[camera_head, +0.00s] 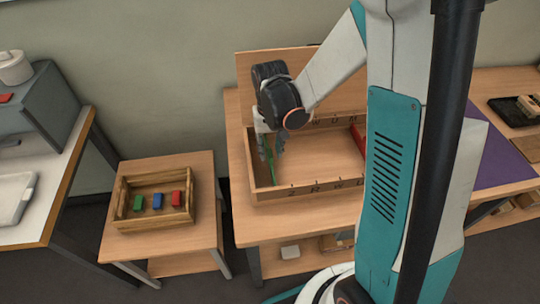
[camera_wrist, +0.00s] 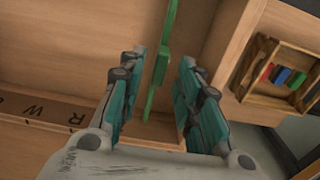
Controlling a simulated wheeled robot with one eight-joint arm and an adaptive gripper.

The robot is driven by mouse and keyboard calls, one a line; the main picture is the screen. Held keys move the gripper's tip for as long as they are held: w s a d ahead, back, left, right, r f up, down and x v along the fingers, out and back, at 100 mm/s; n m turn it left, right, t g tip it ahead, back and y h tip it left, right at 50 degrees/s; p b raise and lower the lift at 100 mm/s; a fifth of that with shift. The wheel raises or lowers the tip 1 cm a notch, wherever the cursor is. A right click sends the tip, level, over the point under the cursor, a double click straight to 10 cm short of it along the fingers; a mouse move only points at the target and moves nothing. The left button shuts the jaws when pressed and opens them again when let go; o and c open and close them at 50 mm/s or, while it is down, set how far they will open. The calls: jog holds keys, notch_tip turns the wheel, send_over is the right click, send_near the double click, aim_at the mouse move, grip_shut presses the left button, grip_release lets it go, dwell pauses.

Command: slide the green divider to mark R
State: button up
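The green divider (camera_head: 270,163) stands across the left end of the long wooden box (camera_head: 320,184). In the wrist view the green divider (camera_wrist: 157,75) runs between the two fingers of my gripper (camera_wrist: 160,75), with a gap on each side. My gripper (camera_head: 270,142) is open, low over the box at the divider. The exact contact is hidden in the head view.
A red divider (camera_head: 357,140) stands farther right in the box, partly hidden by my arm. A small crate (camera_head: 133,213) with green, blue and red blocks sits on a lower table at left. The box floor between the dividers looks clear.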

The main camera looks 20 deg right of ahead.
jog(key=shift+f+b, duration=0.3)
jog(key=shift+f, duration=0.85)
grip_shut()
jog(key=d, duration=0.3)
jog(key=s+d, duration=0.1)
jog(key=d, duration=0.3)
jog(key=s+d, duration=0.1)
jog(key=d, duration=0.3)
jog(key=shift+s+b, duration=0.1)
jog(key=shift+b, duration=0.2)
grip_release()
